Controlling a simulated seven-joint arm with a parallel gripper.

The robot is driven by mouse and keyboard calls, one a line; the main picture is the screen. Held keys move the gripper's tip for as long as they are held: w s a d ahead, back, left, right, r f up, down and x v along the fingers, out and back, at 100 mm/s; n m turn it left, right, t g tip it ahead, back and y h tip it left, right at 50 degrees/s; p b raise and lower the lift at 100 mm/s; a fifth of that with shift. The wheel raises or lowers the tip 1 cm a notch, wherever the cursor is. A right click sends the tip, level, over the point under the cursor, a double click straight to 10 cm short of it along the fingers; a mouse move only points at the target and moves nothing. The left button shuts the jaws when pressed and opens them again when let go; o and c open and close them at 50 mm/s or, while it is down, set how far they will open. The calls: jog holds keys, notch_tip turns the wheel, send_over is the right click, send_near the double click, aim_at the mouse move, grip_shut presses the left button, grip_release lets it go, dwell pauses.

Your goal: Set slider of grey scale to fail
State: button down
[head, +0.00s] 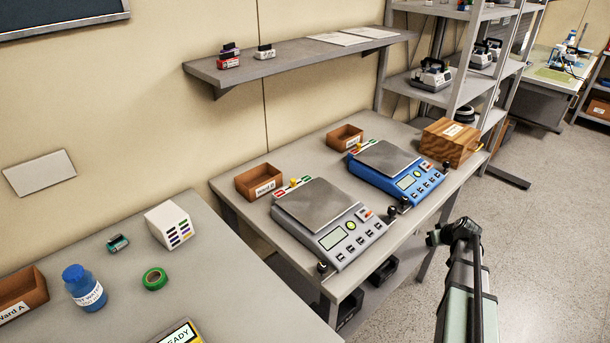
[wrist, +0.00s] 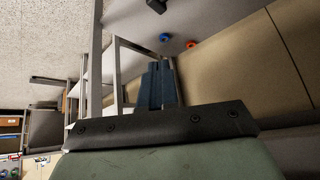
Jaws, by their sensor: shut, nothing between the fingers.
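The grey scale (head: 332,236) sits on the middle table with a bare metal pan. Along its back edge is a slider strip with a yellow knob (head: 293,182) between a red and a green label; the lettering is too small to read. The knob appears near the strip's middle. My gripper (wrist: 160,66) shows in the wrist view with its dark fingers together and nothing between them. It is apart from the grey scale, which I cannot make out in the wrist view. In the head view my arm is at the lower right, beyond the table's front edge.
A blue scale (head: 397,175) with a similar slider stands right of the grey one. Brown bins (head: 259,182) sit behind, a wooden box (head: 449,143) at the right end. A shelf (head: 290,64) hangs above. Black-knobbed posts (head: 322,267) stand along the front edge.

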jog(key=w+d+r+n+t, duration=0.15)
jog(key=w+d+r, duration=0.25)
jog(key=r, duration=0.7)
jog(key=w+d+r+t, duration=0.2)
jog(key=w+d+r, duration=0.2)
jog(key=r, duration=0.7)
jog(key=a+r+y, duration=0.1)
jog(key=a+r, duration=0.1)
jog(key=a, duration=0.5)
jog(key=a+r+g+y, duration=0.1)
jog(key=a+r, duration=0.1)
jog(key=a, duration=0.5)
jog(key=w+a+r+g+y, duration=0.1)
jog(key=a+r, duration=0.2)
jog(key=a, duration=0.4)
jog(key=shift+a+n+g, duration=0.15)
jog(key=shift+n+g, duration=0.1)
jog(key=shift+n, duration=0.1)
jog(key=s+a+r+g, duration=0.1)
jog(key=s+a, duration=0.1)
jog(key=a, duration=0.5)
jog(key=s+a+r+g+y, duration=0.1)
jog(key=s+a+r+g, duration=0.1)
jog(key=a, duration=0.5)
jog(key=s+a+r+g+y, duration=0.1)
jog(key=s+a+r+g, duration=0.1)
jog(key=a, duration=0.6)
jog(key=shift+s+n, duration=0.3)
jog(key=shift+s, duration=0.6)
